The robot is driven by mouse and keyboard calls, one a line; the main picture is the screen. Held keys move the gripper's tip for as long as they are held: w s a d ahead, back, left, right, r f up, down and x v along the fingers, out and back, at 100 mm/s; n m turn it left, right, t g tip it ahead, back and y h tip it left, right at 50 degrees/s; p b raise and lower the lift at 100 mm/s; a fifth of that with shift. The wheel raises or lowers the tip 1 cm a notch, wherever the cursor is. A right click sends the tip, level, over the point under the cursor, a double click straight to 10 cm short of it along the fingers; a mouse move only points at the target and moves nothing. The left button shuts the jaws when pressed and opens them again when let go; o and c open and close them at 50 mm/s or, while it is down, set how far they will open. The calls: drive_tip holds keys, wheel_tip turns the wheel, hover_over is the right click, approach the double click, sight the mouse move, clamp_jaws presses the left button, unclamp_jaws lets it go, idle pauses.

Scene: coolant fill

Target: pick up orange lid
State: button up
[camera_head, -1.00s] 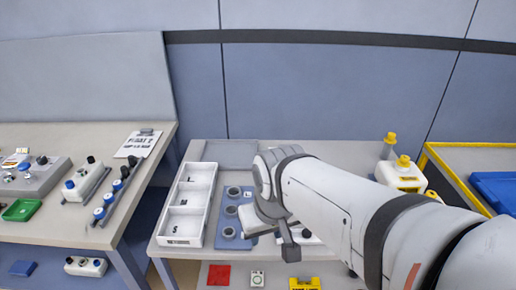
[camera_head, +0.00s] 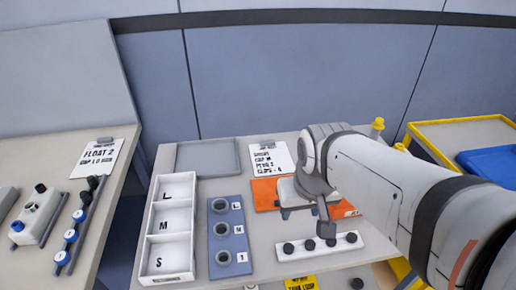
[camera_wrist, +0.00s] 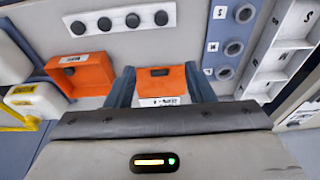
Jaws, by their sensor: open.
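Orange shows on both sides of my gripper in the head view: a flat orange piece (camera_head: 265,195) at its left and another orange part (camera_head: 345,208) at its right. In the wrist view one orange piece (camera_wrist: 160,76) lies between my fingers and an orange box-like part (camera_wrist: 82,76) lies to the left. Contact cannot be told.
A white strip with black knobs (camera_head: 343,240) lies in front. To the left are a blue plate with cups (camera_head: 227,262) and a white L-M-S tray (camera_head: 150,240). A grey tray (camera_head: 237,150) and a card (camera_head: 270,158) lie behind. A yellow-capped bottle (camera_head: 377,128) stands right.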

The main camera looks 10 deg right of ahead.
drive_tip(key=shift+o, duration=1.4)
drive_tip(key=w, duration=0.1)
drive_tip(key=w+d, duration=0.1)
drive_tip(key=w, duration=0.1)
drive_tip(key=shift+w+d+f+g, duration=0.2)
drive_tip(key=shift+d+f+g, duration=0.1)
drive_tip(key=shift+o, duration=0.9)
drive_tip(key=shift+g, duration=0.4)
drive_tip(key=w, duration=0.1)
drive_tip(key=w+f, duration=0.1)
drive_tip(key=w, duration=0.1)
drive_tip(key=w+f, duration=0.1)
drive_tip(key=w, duration=0.1)
drive_tip(key=shift+w+d+p, duration=0.1)
drive_tip(key=shift+w+p, duration=0.1)
drive_tip(key=shift+p, duration=0.1)
drive_tip(key=shift+g, duration=0.7)
drive_tip(key=w+f, duration=0.3)
drive_tip(key=w, duration=0.1)
drive_tip(key=w+f, duration=0.4)
drive_tip(key=shift+w+f, duration=0.25)
drive_tip(key=shift+f, duration=0.05)
drive_tip(key=shift+w+a+f+p, duration=0.1)
drive_tip(key=shift+w+f+p, duration=0.2)
drive_tip(key=shift+f, duration=1.65)
drive_tip(key=shift+w+a+f+p, duration=0.1)
drive_tip(key=shift+f+p, duration=0.3)
drive_tip(key=shift+f, duration=1.5)
